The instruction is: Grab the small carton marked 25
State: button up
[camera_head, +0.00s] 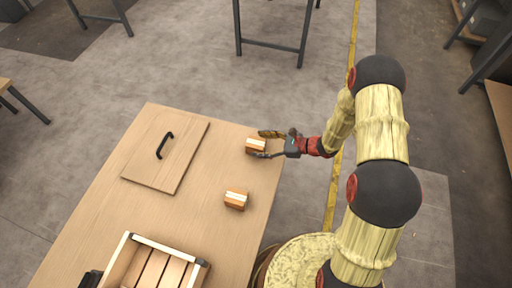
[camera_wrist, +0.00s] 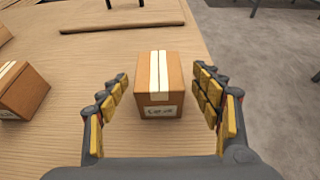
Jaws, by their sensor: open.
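A small brown carton (camera_head: 256,145) with a pale tape strip stands near the far right edge of the table. In the wrist view this carton (camera_wrist: 159,84) is centred between my fingers, with a white label on its near face; the mark on it is too blurred to read surely. My gripper (camera_head: 266,146) is open, with its fingers on either side of this carton; in the wrist view the gripper (camera_wrist: 163,92) shows gaps on both sides. A second small carton (camera_head: 236,199) stands nearer on the table; it also shows at the left of the wrist view (camera_wrist: 20,91). Its number is not readable.
A wooden board with a black handle (camera_head: 166,151) lies on the table (camera_head: 208,228) to the left. An open slatted crate (camera_head: 196,275) stands at the near end. The tabletop between board and cartons is clear.

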jog(key=shift+x, duration=1.3)
jog(key=c, duration=0.3)
jog(key=c, duration=1.1)
jog(key=shift+c, duration=0.5)
jog(key=shift+r, duration=0.1)
